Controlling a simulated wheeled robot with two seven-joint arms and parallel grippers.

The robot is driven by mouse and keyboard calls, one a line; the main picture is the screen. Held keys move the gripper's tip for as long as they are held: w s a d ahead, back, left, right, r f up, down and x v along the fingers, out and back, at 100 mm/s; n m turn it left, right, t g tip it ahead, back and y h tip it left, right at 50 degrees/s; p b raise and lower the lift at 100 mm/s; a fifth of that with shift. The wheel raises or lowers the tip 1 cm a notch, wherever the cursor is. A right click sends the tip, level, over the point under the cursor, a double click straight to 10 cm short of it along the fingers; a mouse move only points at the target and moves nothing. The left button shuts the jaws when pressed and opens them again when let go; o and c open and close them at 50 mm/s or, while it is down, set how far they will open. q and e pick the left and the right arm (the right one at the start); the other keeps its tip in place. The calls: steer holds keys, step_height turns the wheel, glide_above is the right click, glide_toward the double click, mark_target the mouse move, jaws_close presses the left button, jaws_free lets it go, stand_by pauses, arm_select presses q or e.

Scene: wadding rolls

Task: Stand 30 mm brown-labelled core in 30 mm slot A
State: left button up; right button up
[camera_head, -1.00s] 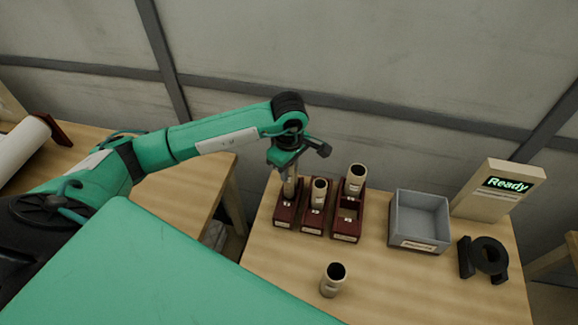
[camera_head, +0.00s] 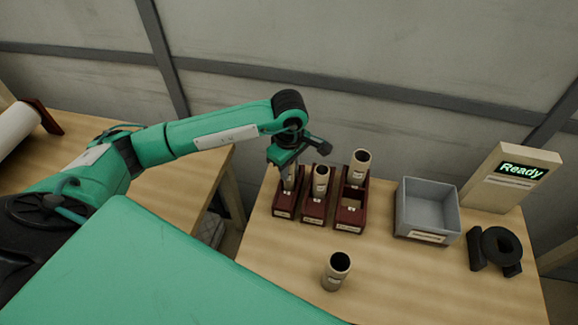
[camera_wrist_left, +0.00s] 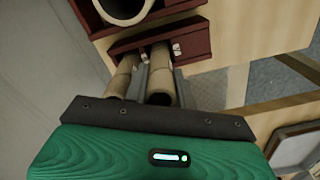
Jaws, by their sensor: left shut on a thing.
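My left gripper (camera_head: 287,164) points down over the left dark-red rack (camera_head: 284,213) and is shut on a pale tan core (camera_head: 289,179). The core is upright, its lower end at the rack; I cannot tell whether it is fully seated. In the left wrist view the held core (camera_wrist_left: 160,78) is between the grey fingers, and another tan core (camera_wrist_left: 121,78) is beside it. The label colour and the rack lettering are too small to read. My right gripper is not in view.
The middle rack (camera_head: 312,219) holds a core (camera_head: 320,181). The right rack (camera_head: 348,220) has a core (camera_head: 361,168) at its back. A loose core (camera_head: 336,270) stands on the table (camera_head: 400,285). To the right are a grey bin (camera_head: 428,207), a Ready display (camera_head: 519,170) and a black holder (camera_head: 496,250).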

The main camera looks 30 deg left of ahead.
arm_select(q)
steer(key=o, duration=0.8)
steer(key=shift+o, duration=1.1)
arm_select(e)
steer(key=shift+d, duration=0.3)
